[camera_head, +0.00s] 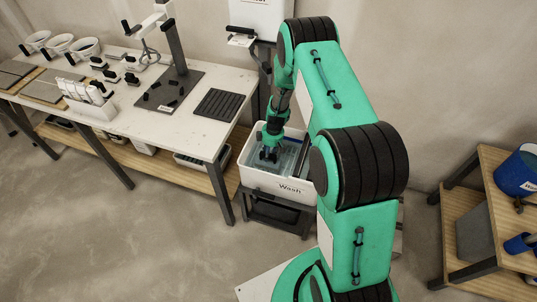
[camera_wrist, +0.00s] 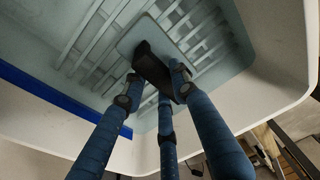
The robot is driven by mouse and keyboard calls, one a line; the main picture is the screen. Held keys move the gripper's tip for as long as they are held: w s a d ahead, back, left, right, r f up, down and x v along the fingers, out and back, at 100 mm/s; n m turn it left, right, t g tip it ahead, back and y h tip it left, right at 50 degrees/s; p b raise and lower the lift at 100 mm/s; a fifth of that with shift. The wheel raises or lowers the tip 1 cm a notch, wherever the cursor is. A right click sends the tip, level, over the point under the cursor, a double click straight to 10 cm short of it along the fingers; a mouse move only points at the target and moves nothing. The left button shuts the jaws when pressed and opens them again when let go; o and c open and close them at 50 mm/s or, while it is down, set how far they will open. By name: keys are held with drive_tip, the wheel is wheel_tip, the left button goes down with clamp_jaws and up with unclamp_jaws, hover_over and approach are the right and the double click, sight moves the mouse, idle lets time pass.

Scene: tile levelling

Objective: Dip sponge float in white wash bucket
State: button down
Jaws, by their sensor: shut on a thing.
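The white wash bucket (camera_head: 262,182), marked "Wash", stands on a low dark stand right of the bench. In the wrist view its pale wall (camera_wrist: 270,85) surrounds a slatted rack (camera_wrist: 85,35). My gripper (camera_head: 268,150) reaches down inside the bucket's rim. In the wrist view my gripper's blue fingers (camera_wrist: 160,88) are shut on the black handle of the sponge float (camera_wrist: 152,64). The float's pale flat plate lies over the slats. Its underside is hidden, and I cannot tell whether it touches the water or the rack.
The long workbench (camera_head: 130,125) on the left holds bowls, small tools and a black ribbed mat (camera_head: 217,105). A wooden shelf (camera_head: 463,210) with a blue bucket (camera_head: 518,172) stands at the right. A blue strip (camera_wrist: 50,95) runs along one inner side of the wash bucket.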

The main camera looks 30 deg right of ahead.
idle(0.4)
wheel_tip(320, 180, up, 20)
drive_tip(key=p, duration=0.8)
drive_tip(key=shift+f, duration=0.2)
idle(1.0)
